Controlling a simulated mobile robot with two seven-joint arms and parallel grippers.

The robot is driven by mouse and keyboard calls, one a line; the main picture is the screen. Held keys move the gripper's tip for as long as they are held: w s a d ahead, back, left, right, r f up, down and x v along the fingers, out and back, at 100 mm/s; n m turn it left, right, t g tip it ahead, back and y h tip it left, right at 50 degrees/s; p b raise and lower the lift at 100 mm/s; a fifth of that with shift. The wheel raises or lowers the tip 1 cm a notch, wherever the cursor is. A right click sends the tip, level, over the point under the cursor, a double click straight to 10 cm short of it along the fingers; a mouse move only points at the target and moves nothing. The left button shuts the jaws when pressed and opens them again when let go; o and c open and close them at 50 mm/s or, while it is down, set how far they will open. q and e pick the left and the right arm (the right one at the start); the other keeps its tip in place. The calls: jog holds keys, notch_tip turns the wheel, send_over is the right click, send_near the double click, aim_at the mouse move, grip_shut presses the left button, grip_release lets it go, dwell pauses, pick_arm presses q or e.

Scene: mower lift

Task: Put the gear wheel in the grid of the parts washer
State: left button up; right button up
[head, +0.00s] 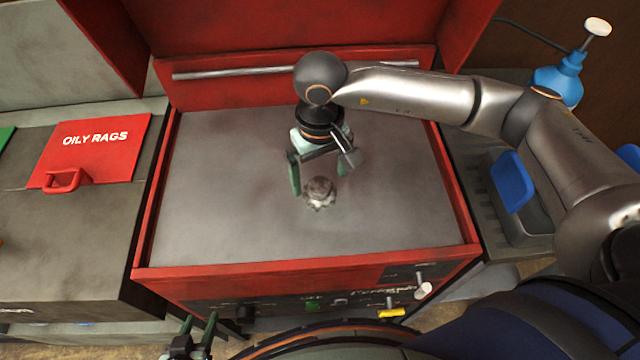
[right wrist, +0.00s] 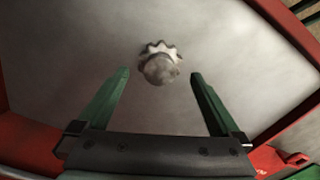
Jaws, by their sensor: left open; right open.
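The gear wheel (head: 319,192), small, grey and toothed, is over the grey inside of the red parts washer (head: 300,268). I cannot tell whether it rests on the bottom, and no separate grid bars can be made out. My right gripper (head: 319,178) is open above the washer, with the gear just off its fingertips. In the right wrist view the gear (right wrist: 160,66) lies between and a little beyond the green fingertips (right wrist: 160,74), touching neither. My left gripper (head: 198,328) is open and empty at the bottom edge of the head view, in front of the washer.
The washer's red lid stands raised, with a metal bar (head: 230,71) along the back. A bin with a red "OILY RAGS" lid (head: 95,150) stands left. To the right are a blue pump bottle (head: 560,82) and a grey container (head: 525,222) with a blue part. The washer floor is otherwise clear.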

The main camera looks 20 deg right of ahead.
aim_at(320, 185)
notch_tip(320, 185, up, 8)
jog(key=shift+b, duration=0.4)
dwell(1.2)
